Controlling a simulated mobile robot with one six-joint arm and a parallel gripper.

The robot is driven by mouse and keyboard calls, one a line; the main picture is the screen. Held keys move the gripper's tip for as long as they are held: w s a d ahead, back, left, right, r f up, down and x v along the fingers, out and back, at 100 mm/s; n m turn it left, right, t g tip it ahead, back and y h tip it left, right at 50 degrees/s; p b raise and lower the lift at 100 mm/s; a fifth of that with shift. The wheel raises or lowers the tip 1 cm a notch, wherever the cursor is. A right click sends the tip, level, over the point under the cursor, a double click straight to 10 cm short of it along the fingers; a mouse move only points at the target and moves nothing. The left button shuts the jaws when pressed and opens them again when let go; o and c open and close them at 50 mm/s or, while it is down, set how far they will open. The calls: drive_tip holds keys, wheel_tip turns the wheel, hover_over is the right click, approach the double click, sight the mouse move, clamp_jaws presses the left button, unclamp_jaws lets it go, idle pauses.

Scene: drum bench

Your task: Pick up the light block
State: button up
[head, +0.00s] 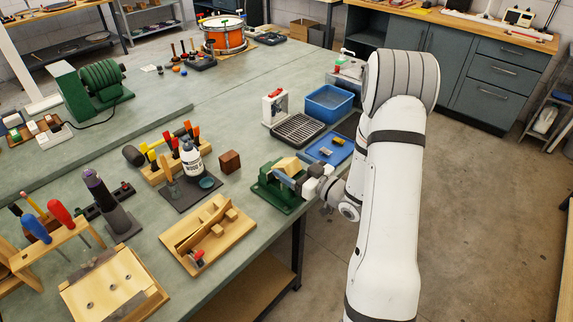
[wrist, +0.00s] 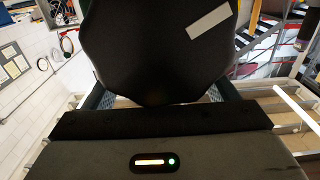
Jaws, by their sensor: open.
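The light block (head: 289,166), pale tan wood, sits at the top of a green vise-like fixture (head: 268,192) near the right edge of the bench. My gripper (head: 291,181) is open and points left at the fixture, just in front of and below the block in the head view. The gripper overlaps part of the fixture, and I cannot tell whether it touches the block. The wrist view shows neither the block nor the fingertips; a large dark shape fills its middle.
A dark brown block (head: 229,162) and a glue bottle (head: 192,161) stand to the left. A blue mat (head: 325,157), a black grate (head: 298,130) and a blue bin (head: 329,102) lie behind. A wooden tray (head: 208,240) lies in front. The floor right of the bench is clear.

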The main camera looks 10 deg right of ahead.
drive_tip(key=shift+x, duration=1.1)
drive_tip(key=c, duration=1.2)
drive_tip(key=shift+o, duration=0.2)
drive_tip(key=shift+r, duration=0.15)
